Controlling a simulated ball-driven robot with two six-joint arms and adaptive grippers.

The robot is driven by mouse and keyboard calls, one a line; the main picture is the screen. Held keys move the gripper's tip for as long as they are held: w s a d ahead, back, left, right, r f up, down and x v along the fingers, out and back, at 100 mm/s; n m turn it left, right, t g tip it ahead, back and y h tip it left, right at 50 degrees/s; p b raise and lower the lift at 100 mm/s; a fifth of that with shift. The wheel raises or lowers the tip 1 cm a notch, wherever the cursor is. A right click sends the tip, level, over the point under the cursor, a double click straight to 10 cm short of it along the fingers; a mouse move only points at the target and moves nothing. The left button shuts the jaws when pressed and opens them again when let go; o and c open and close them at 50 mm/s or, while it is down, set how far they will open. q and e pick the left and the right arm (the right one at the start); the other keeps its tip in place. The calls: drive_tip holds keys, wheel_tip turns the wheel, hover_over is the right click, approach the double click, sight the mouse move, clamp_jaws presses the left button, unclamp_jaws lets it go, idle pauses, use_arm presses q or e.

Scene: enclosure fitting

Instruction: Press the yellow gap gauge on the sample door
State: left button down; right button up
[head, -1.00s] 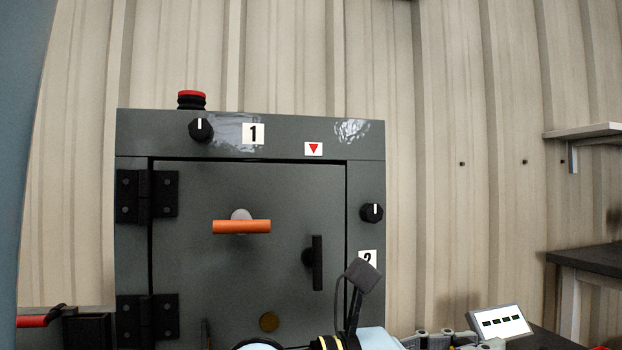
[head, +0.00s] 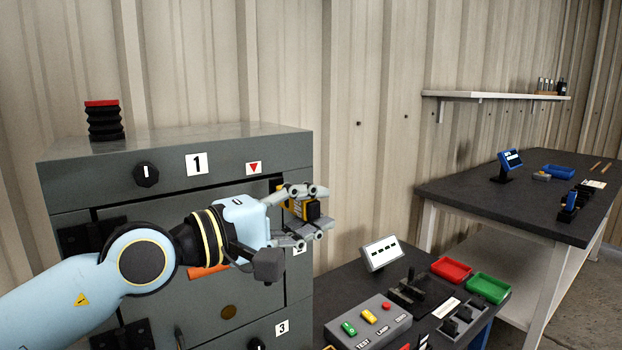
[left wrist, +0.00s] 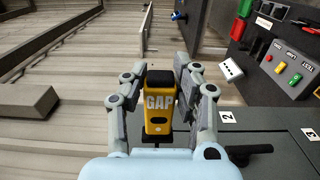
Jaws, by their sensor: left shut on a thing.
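My left gripper (head: 318,208) is shut on the yellow gap gauge (head: 299,209), a small yellow block with black ends. In the left wrist view the gauge (left wrist: 158,118) shows its "GAP" lettering between the two fingers. The grey cabinet's door (head: 255,293) is shut in its frame, with an orange handle (head: 208,272) partly behind my arm. The gripper is in front of the cabinet's upper right side in the head view. My arm hides much of the door and its right edge. I cannot tell whether the gauge touches the cabinet. My right gripper is not in view.
A red-topped black stack (head: 104,121) stands on the cabinet. Right of it, a low dark bench holds a button box (head: 368,322), a small display (head: 382,253), and red (head: 452,269) and green (head: 487,288) trays. A dark table (head: 480,192) stands farther right.

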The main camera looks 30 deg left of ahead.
use_arm(q)
drive_tip(key=shift+w+a, duration=0.25)
drive_tip(key=shift+a, duration=0.2)
drive_tip(key=a, duration=0.1)
drive_tip(key=w+a, duration=0.1)
drive_tip(key=a, duration=0.1)
drive_tip(key=shift+w+a+f+b, duration=0.1)
drive_tip(key=shift+w+a+b, duration=0.15)
drive_tip(key=shift+b, duration=0.15)
drive_tip(key=shift+w+a, duration=0.1)
drive_tip(key=shift+a, duration=0.3)
drive_tip(key=shift+w+a+b, duration=0.35)
drive_tip(key=shift+a+b, duration=0.1)
drive_tip(key=shift+a, duration=0.45)
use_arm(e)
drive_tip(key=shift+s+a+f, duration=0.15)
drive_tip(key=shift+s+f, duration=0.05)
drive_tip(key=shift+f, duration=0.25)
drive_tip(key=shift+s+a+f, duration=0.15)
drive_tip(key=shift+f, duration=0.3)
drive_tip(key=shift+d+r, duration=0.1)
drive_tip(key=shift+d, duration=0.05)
use_arm(q)
drive_tip(key=shift+w+a, duration=0.1)
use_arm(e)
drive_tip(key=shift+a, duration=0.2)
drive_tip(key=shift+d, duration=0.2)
